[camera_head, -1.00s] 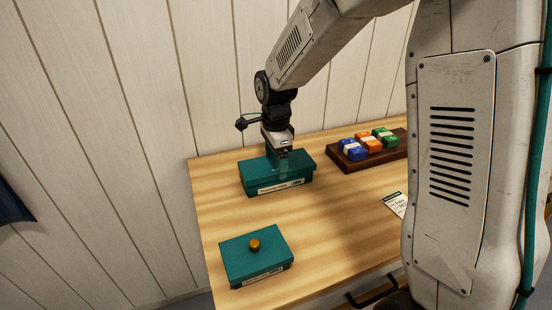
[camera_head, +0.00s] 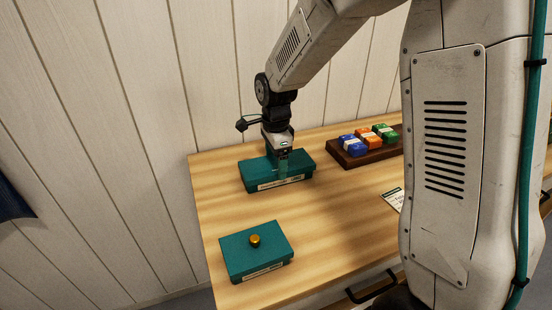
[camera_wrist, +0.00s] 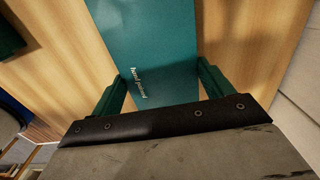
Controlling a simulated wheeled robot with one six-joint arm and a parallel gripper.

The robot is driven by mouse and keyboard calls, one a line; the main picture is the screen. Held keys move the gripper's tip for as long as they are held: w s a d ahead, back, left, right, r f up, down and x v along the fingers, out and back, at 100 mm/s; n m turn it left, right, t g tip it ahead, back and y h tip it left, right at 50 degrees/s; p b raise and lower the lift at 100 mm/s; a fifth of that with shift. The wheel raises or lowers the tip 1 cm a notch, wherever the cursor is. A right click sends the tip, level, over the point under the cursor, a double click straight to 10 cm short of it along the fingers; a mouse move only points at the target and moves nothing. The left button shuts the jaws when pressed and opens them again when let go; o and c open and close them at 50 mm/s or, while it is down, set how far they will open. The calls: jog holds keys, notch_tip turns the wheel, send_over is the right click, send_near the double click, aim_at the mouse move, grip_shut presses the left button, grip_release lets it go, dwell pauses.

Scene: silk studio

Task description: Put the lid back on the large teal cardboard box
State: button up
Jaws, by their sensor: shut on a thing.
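The large teal cardboard box (camera_head: 305,174) stands at the back left of the wooden table, with a pale label on its front. Its teal lid (camera_head: 250,167) is over the top of the box; I cannot tell whether it is fully seated. My gripper (camera_head: 283,168) points down over the middle of the lid and is shut on it. In the wrist view, the lid (camera_wrist: 160,50) shows as a teal surface with pale lettering between my two green fingers (camera_wrist: 160,88). The exact grip contact is hidden.
A smaller teal box (camera_head: 235,250) with a gold knob (camera_head: 254,240) stands at the front left. A dark wooden tray (camera_head: 350,160) holding blue, orange and green packs is right of the large box. A card (camera_head: 393,199) lies at the right. The table between the boxes is clear.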

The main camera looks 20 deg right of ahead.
aim_at(276, 164)
jog(key=o, duration=0.9)
jog(key=shift+r, duration=0.1)
notch_tip(276, 164, up, 8)
jog(key=shift+f, duration=0.2)
jog(key=shift+s+n, duration=0.15)
jog(key=shift+n, duration=0.65)
jog(key=s+n, duration=0.2)
jog(key=s+n+g, duration=0.1)
jog(key=n, duration=0.1)
jog(key=shift+s+d+f, duration=0.2)
jog(key=shift+s+f, duration=0.2)
jog(key=s+d+r+n, duration=0.1)
jog(key=s+n, duration=0.3)
jog(key=s, duration=0.4)
jog(key=s+d+r+n+t, duration=0.1)
jog(key=s+r+n, duration=0.3)
jog(key=s, duration=0.5)
jog(key=s+d+r+n+t, duration=0.1)
jog(key=s+r+n, duration=0.2)
jog(key=s, duration=0.6)
jog(key=shift+r+n, duration=0.25)
jog(key=shift+n, duration=0.55)
